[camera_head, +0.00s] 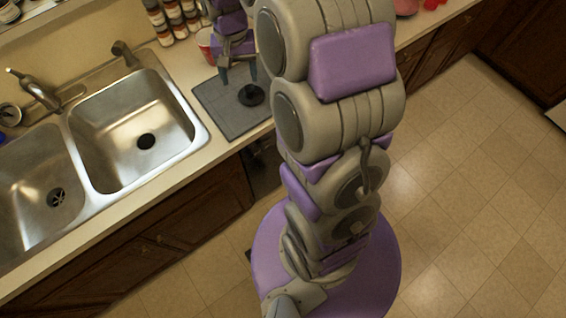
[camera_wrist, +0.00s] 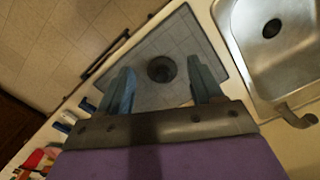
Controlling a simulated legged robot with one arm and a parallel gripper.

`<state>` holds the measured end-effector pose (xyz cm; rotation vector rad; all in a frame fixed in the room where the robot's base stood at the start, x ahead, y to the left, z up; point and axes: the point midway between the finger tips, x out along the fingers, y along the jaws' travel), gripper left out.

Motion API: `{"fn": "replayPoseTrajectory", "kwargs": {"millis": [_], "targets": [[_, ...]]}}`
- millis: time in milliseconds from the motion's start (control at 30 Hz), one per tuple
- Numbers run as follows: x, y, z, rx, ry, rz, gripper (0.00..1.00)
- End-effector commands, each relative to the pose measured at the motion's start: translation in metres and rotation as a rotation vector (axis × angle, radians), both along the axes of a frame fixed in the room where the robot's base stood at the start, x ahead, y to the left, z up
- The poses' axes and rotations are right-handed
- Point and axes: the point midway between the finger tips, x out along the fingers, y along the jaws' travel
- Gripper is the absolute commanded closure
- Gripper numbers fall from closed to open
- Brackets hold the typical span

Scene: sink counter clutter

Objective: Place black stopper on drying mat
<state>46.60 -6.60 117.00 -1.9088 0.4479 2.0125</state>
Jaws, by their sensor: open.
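The black stopper (camera_head: 251,95) rests on the grey drying mat (camera_head: 221,109) on the counter, right of the sink. In the wrist view the round dark stopper (camera_wrist: 161,68) lies on the tiled-looking mat (camera_wrist: 146,42). My gripper (camera_head: 238,76) is above the mat, pointing down, with its fingers apart. In the wrist view my open gripper (camera_wrist: 163,85) has its two blue-grey fingers on either side of the stopper, with visible gaps. The exact height of the fingertips over the stopper is hard to tell.
A double steel sink (camera_head: 128,124) with a faucet (camera_head: 36,90) lies left of the mat. Spice jars (camera_head: 172,18) and a red cup (camera_head: 207,44) stand behind the mat, close to my gripper. My arm hides the counter to the right.

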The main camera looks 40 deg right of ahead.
Motion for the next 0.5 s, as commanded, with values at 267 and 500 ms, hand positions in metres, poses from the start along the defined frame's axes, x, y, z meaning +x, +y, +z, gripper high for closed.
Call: {"fn": "replayPoseTrajectory", "kwargs": {"millis": [267, 500], "targets": [[-0.097, 0.038, 0.040, 0.005, 0.029, 0.179, 0.34], [-0.186, 0.058, 0.053, 0.010, 0.064, 0.313, 0.34]]}}
